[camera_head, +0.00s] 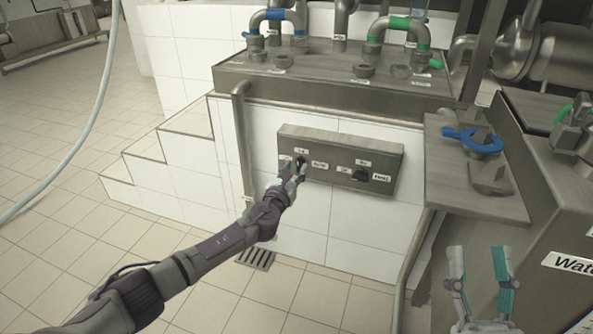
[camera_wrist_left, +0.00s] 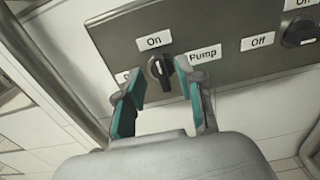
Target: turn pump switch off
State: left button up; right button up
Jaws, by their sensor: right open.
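The pump switch (camera_wrist_left: 159,70) is a black rotary knob on a metal panel, with an "On" label above it and a "Pump" label to its right. Its left label is partly hidden by my finger. In the left wrist view its pointer stands nearly upright, toward "On". My left gripper (camera_wrist_left: 158,90) is open, with its teal-padded fingers on either side of and just below the knob; I cannot tell whether they touch it. In the head view my left gripper (camera_head: 293,172) covers part of the switch. My right gripper (camera_head: 480,270) is open and empty at the lower right.
The control panel (camera_head: 335,185) is on a white tiled wall. A second black knob (camera_head: 361,174) with its own labels is to the right. Pipes and a metal ledge with a blue valve handle (camera_head: 473,140) are beyond. Tiled floor lies open at the left.

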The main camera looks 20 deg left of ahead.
pick_arm(q)
jog(key=shift+w+b, duration=0.3)
jog(key=shift+w, duration=0.65)
pick_arm(e)
jog(key=shift+s+d+r+t+y, duration=0.15)
jog(key=shift+s+r+t+y, duration=0.45)
jog(key=shift+s+r+t, duration=0.7)
pick_arm(q)
jog(key=shift+c, duration=0.3)
grip_shut()
